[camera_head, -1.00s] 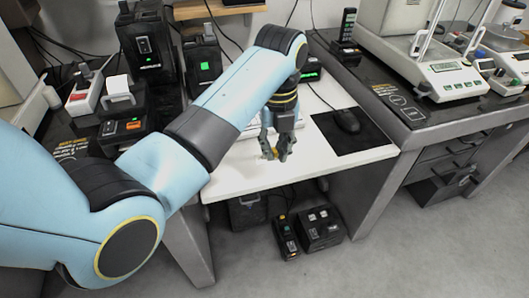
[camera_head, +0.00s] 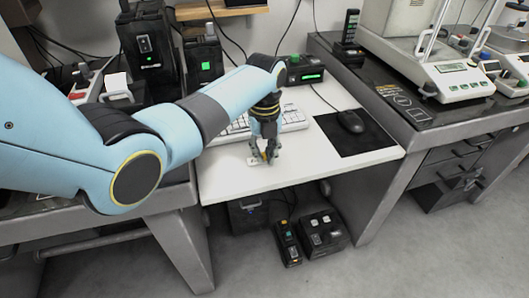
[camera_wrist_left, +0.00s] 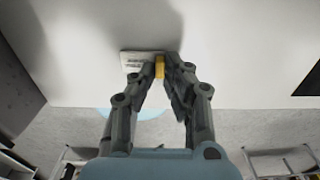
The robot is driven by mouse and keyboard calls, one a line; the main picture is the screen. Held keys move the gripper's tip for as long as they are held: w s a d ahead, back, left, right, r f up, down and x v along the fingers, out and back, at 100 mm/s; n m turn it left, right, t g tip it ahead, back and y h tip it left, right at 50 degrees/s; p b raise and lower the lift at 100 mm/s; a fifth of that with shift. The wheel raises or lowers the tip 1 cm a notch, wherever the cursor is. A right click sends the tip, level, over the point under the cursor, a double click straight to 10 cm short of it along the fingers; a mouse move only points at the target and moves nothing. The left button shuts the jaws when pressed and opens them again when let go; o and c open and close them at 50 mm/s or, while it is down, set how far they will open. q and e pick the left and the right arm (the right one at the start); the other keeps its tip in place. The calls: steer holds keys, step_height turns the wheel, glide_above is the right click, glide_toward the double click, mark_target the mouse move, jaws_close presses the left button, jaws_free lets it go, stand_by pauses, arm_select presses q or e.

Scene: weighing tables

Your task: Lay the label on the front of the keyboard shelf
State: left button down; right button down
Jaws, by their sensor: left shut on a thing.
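The label is a small white card (camera_wrist_left: 133,63) with dark print and a yellow tab (camera_wrist_left: 160,67), seen in the left wrist view. My left gripper (camera_wrist_left: 160,72) is shut on the yellow tab, and the card sticks out to the left of the fingers. In the head view the card (camera_head: 254,161) shows small and pale beside the left gripper (camera_head: 264,156), over the front part of the white keyboard shelf (camera_head: 315,161). It looks about flat; I cannot tell whether it touches the shelf. My right gripper is not in view.
A white keyboard (camera_head: 292,118) lies behind the gripper, partly hidden by my arm. A mouse (camera_head: 350,121) rests on a black mat (camera_head: 375,138) to the right. A balance (camera_head: 455,80) stands on the right table. The shelf's front strip is clear.

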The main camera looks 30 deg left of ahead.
mark_target(264, 156)
arm_select(q)
steer(key=shift+f, duration=0.1)
steer(key=c, duration=1.4)
jaws_free()
steer(key=shift+r, duration=0.4)
step_height(264, 156, up, 12)
steer(key=p, duration=0.2)
steer(key=shift+f, duration=0.25)
steer(key=shift+f, duration=0.1)
